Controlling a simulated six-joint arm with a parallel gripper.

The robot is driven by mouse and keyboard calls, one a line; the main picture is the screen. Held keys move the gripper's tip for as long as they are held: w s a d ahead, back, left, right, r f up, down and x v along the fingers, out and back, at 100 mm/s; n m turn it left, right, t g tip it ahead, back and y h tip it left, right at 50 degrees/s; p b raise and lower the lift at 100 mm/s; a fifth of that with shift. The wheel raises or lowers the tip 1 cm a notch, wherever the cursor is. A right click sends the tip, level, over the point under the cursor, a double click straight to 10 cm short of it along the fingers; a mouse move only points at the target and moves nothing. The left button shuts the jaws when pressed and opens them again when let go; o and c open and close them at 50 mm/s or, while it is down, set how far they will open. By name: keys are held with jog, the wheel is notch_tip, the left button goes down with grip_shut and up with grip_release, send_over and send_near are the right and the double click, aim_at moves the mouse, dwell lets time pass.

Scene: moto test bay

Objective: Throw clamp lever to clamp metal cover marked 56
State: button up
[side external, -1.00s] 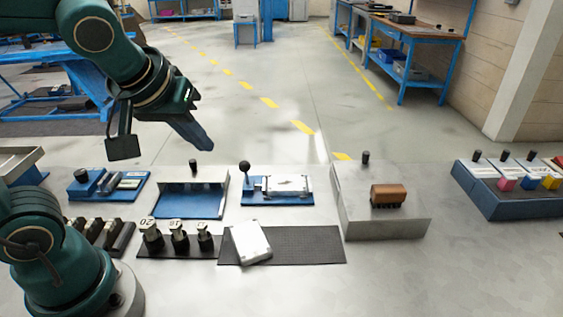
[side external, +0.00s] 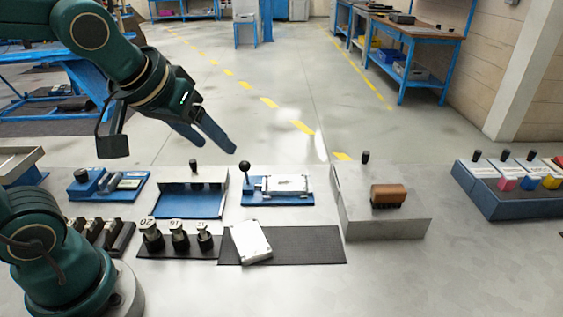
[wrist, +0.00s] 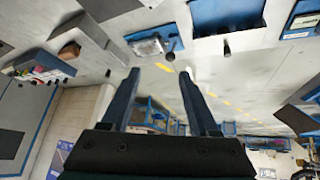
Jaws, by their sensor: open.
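The clamp fixture has a blue base (side external: 262,199) and stands in the back row, right of centre. Its clamp lever (side external: 245,167) stands upright with a black ball knob at the left end. A silver metal cover (side external: 288,184) lies in the fixture; no number is legible on it. In the wrist view the fixture (wrist: 150,43) is at upper middle, with the knob (wrist: 175,44) beside it. My gripper (side external: 219,150) is open and empty, above and left of the lever. In the wrist view the gripper (wrist: 159,73) has its fingers spread, with floor between them.
A blue-floored metal tray (side external: 190,204) is left of the fixture and a grey block with a brown part (side external: 388,195) is right. In front are numbered posts (side external: 179,238) and a pale box (side external: 250,242) on a black mat (side external: 315,246). The air above the fixture is clear.

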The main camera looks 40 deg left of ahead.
jog(key=w+a+f+n+g, duration=0.1)
jog(key=w+a+f+n, duration=0.15)
jog(key=w, duration=0.45)
jog(key=g+y, duration=0.1)
jog(key=g, duration=0.1)
send_over(247, 177)
jog(key=s+d, duration=0.1)
jog(key=shift+m, duration=0.25)
jog(key=f, duration=0.8)
jog(key=shift+s, duration=0.2)
jog(key=shift+a+f, duration=0.1)
jog(key=shift+f, duration=0.5)
jog(key=shift+x, duration=2.1)
grip_shut()
jog(key=shift+r, duration=0.1)
